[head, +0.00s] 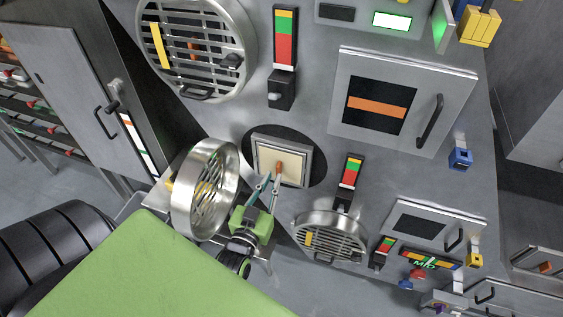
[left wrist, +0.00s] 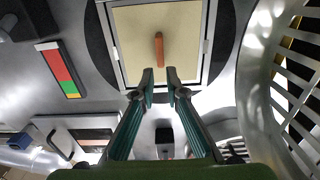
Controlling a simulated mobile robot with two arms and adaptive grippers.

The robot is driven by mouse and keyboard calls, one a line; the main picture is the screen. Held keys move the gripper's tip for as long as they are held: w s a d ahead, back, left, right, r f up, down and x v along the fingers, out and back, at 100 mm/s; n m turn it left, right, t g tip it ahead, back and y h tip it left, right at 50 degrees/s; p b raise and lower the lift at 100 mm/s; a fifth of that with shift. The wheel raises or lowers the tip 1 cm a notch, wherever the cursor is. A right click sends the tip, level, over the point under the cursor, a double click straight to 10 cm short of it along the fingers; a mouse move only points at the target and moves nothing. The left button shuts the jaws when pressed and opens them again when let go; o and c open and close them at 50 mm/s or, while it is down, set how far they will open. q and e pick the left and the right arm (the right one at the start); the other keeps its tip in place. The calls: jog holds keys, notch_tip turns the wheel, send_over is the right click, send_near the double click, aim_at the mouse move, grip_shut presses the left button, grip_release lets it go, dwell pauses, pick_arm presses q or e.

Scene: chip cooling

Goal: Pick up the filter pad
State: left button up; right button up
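The filter pad (head: 292,164) is a cream square with a short orange handle, set in a square metal frame (head: 304,169) within a dark round opening of the grey panel. The left wrist view shows the pad (left wrist: 190,40) at the top, with its handle (left wrist: 159,48) upright at its middle. My left gripper (head: 270,180) is in front of the pad's lower part, its fingers pointing at the handle. In the left wrist view its two teal fingers (left wrist: 160,76) are apart with nothing between them, the tips just below the handle. My right gripper is not in view.
A round slatted metal cover (head: 181,193) stands swung out close to the left of my gripper. A smaller round vent (head: 333,242) is at its lower right. A square door with a handle (head: 431,120) and a red-green gauge (head: 285,38) are on the panel.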

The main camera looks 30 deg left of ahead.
aim_at(277, 169)
pick_arm(q)
jog(key=shift+w+a, duration=0.2)
jog(key=shift+w, duration=0.35)
jog(key=x, duration=0.3)
jog(key=p+x, duration=0.1)
jog(key=shift+w+f, duration=0.15)
jog(key=shift+f, duration=0.2)
grip_shut()
jog(key=shift+b, duration=0.35)
jog(key=v, duration=2.6)
jog(key=shift+a, duration=0.2)
